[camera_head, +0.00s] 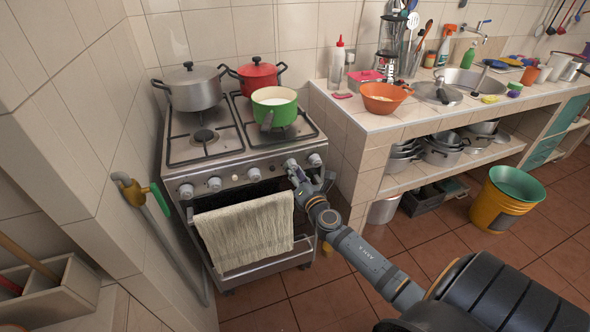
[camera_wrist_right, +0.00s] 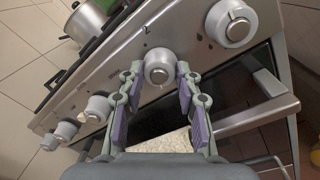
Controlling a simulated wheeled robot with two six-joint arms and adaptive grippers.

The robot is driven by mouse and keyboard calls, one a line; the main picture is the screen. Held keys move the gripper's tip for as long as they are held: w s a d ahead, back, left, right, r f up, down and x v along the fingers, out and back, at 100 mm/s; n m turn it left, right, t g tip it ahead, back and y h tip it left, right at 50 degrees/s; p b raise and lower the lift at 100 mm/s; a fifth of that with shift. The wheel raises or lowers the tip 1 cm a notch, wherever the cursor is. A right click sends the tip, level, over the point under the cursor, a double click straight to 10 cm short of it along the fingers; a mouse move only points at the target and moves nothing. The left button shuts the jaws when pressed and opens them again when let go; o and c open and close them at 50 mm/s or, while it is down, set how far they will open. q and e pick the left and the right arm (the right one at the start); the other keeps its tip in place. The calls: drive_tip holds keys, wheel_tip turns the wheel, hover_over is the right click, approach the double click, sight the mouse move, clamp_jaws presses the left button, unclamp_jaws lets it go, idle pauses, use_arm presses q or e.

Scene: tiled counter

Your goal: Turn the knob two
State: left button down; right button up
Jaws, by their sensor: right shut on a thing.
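The stove front (camera_head: 232,181) carries a row of round silver knobs. My right gripper (camera_head: 294,171) is at the second knob from the right, which I take as knob two (camera_head: 290,163). In the right wrist view, this knob (camera_wrist_right: 158,68) sits between the two fingers of the right gripper (camera_wrist_right: 159,74), and a small mark like a 2 is on the panel above it. The fingers are shut on the knob from both sides. The rightmost knob (camera_head: 315,159) is free beside it. My left gripper is out of view.
A towel (camera_head: 245,229) hangs on the oven handle, below the knobs. A grey pot (camera_head: 193,87), a red pot (camera_head: 258,73) and a green pot (camera_head: 282,120) stand on the stove. The tiled counter (camera_head: 345,112) is to the right.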

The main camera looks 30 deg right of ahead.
drive_tip(key=shift+n, duration=0.6)
drive_tip(key=shift+f, duration=0.1)
drive_tip(key=o, duration=1.2)
drive_tip(key=shift+c, duration=0.2)
drive_tip(key=s+a, duration=0.2)
drive_tip(key=s, duration=1)
drive_tip(key=shift+w+a+f, duration=0.1)
clamp_jaws()
